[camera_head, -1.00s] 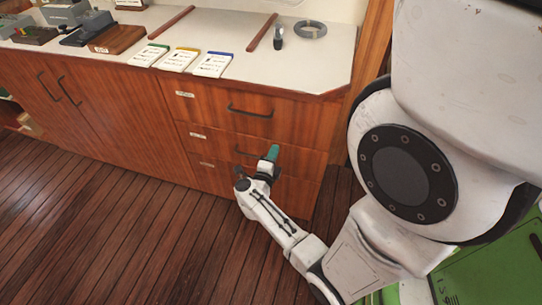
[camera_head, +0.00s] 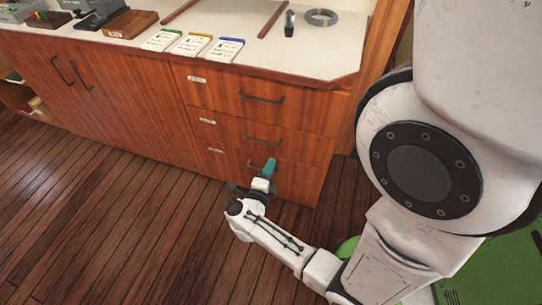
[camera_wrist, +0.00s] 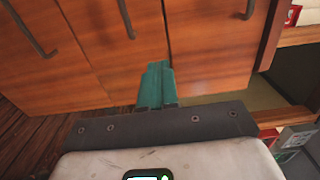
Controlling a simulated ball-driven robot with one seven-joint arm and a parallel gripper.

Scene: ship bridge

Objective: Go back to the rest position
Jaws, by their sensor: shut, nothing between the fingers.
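My gripper (camera_head: 268,167) shows in the head view as teal fingers at the end of my white arm, in front of the lower drawers of the wooden cabinet (camera_head: 150,90). In the wrist view the teal fingers (camera_wrist: 156,85) are together with nothing between them. Cabinet fronts with dark handles lie beyond them. In the head view the fingers overlap the lowest drawer's handle in the picture; I cannot tell how far apart they are.
The white countertop (camera_head: 240,42) holds three notepads (camera_head: 191,44), a grey coil (camera_head: 321,17), a dark-handled tool (camera_head: 289,23) and wooden rods. Open wooden floor (camera_head: 90,210) lies left of my arm. In the wrist view an open shelf space (camera_wrist: 245,95) shows at right.

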